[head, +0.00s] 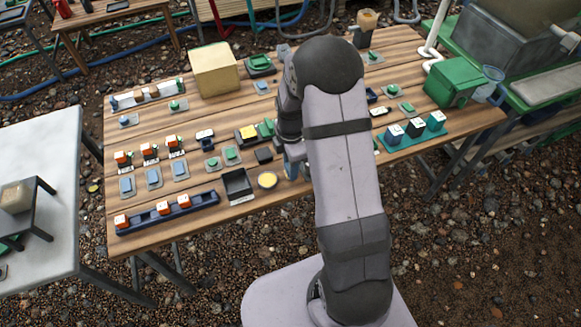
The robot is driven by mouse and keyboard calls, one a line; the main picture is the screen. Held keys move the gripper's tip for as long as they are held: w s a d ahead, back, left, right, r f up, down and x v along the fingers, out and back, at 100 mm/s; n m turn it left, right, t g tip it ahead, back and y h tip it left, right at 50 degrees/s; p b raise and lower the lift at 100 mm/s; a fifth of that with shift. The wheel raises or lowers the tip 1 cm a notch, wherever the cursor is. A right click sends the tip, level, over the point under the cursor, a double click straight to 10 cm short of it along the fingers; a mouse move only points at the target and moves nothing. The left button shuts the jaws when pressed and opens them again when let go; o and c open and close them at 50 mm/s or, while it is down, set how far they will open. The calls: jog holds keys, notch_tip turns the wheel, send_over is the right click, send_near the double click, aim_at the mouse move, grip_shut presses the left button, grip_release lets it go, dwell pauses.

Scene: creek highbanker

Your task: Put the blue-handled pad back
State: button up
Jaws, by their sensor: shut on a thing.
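My gripper (291,150) is low over the front middle of the wooden table (240,205), largely hidden behind my own arm. It is shut on a bluish thing (291,170), of which only a small part shows; I cannot tell if it is the blue-handled pad. A long navy rack (143,222) with orange-and-white blocks lies at the front left.
A black open tray (237,186) and a round yellow-topped tin (267,180) stand just left of my gripper. A cream box (214,69) stands at the back. A green container (452,83) is at the right end. Bare wood shows between the small items.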

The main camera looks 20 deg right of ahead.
jog(key=shift+f, duration=0.4)
jog(key=shift+f, duration=0.2)
jog(key=o, duration=1)
jog(key=shift+c, duration=0.2)
notch_tip(320, 180, up, 12)
jog(key=b, duration=0.1)
jog(key=shift+r, duration=0.2)
